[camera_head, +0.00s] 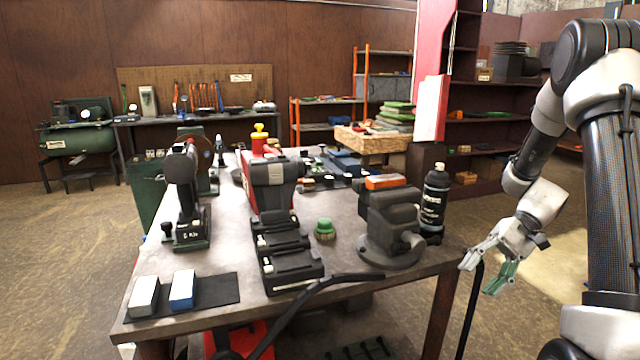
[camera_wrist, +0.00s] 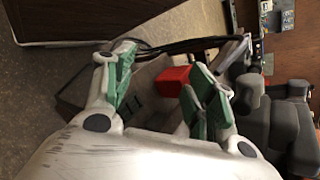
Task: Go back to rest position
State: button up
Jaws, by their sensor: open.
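My gripper (camera_head: 490,268) hangs off the right edge of the workbench in the head view, with its green-padded fingers pointing down and to the left. It is open, and in the wrist view (camera_wrist: 158,92) the two fingers stand apart with nothing held between them. My arm is bent, with the upper link upright at the right of the head view. A black cable or hose passes close to the fingertips in the head view.
The workbench (camera_head: 225,262) carries a grey vise (camera_head: 392,228), a black bottle (camera_head: 433,203), a green-topped brush (camera_head: 324,229) and two blocks on a dark mat (camera_head: 215,292). A red object (camera_wrist: 173,77) shows beyond the fingers. Floor right of the bench looks free.

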jog(key=s+r+n+t+h, duration=0.3)
jog(key=s+r+t+h, duration=0.6)
jog(key=s+r, duration=0.6)
notch_tip(320, 180, up, 2)
jog(key=shift+s+d+r+h, duration=0.15)
jog(key=shift+s+h, duration=0.1)
jog(key=shift+h, duration=0.15)
jog(key=shift+c, duration=0.5)
